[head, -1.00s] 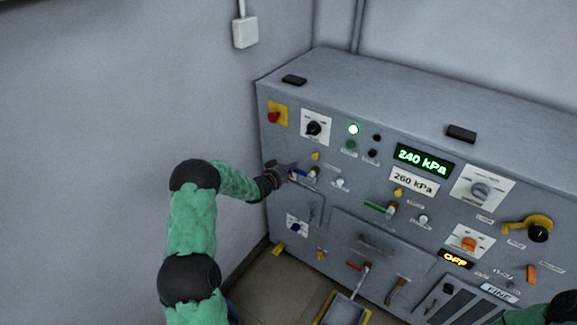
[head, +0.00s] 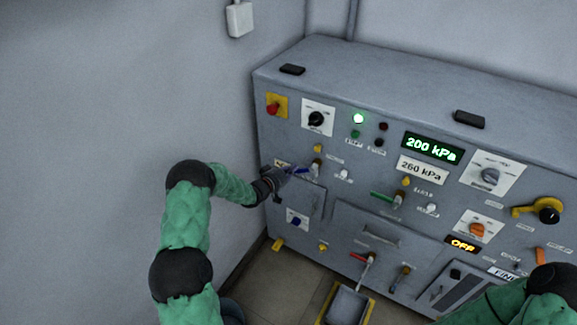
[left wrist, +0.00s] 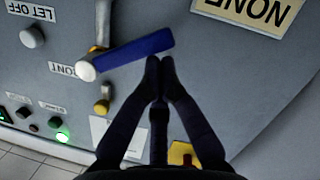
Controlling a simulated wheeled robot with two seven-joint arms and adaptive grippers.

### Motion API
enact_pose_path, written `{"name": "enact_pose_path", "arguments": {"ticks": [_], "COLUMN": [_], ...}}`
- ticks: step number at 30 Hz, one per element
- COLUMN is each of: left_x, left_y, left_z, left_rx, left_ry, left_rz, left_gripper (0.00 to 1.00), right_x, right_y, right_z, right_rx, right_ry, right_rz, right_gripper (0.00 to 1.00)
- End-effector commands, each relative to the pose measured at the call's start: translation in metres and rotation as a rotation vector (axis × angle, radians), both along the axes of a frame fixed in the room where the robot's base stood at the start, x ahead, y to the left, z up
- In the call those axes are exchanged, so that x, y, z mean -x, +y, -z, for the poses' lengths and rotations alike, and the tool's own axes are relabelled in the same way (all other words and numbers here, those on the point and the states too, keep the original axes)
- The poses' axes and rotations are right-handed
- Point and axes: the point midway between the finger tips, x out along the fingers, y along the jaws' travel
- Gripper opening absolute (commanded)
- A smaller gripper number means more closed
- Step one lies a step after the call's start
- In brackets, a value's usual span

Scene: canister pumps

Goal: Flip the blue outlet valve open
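The blue outlet valve lever (head: 301,171) is on the upper left of the grey panel and points left from its pivot, roughly level. In the left wrist view the blue lever (left wrist: 135,50) runs from a white knob to a free end just past my fingertips. My left gripper (head: 284,176) is at this free end. In the left wrist view its two black fingertips (left wrist: 160,62) are together, with nothing visible between them, right beside the lever's edge. I cannot tell whether they touch it. My right gripper is out of view; only part of that arm shows at lower right.
A green lever (head: 384,197) and a red lever (head: 360,258) are on the same panel. The pressure display (head: 433,148) reads 200 kPa, above a 260 kPa label (head: 423,169). A wall is close at left. A tray (head: 346,306) is low in front.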

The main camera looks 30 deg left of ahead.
Motion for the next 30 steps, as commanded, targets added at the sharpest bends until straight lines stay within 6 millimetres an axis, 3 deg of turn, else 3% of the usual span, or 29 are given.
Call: {"name": "enact_pose_path", "arguments": {"ticks": [15, 27, 30], "left_x": [0.002, 0.003, 0.003], "left_y": [-0.018, -0.036, -0.04], "left_z": [0.039, 0.052, 0.053], "left_rx": [0.489, 0.794, 0.799], "left_ry": [0.041, 0.064, 0.064], "left_rz": [0.0, 0.001, 0.001], "left_gripper": [0.0, 0.0, 0.0], "right_x": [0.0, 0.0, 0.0], "right_y": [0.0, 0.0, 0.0], "right_z": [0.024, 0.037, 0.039], "right_rx": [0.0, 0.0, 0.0], "right_ry": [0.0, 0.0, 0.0], "right_rz": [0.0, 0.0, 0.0], "right_gripper": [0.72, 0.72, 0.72]}}
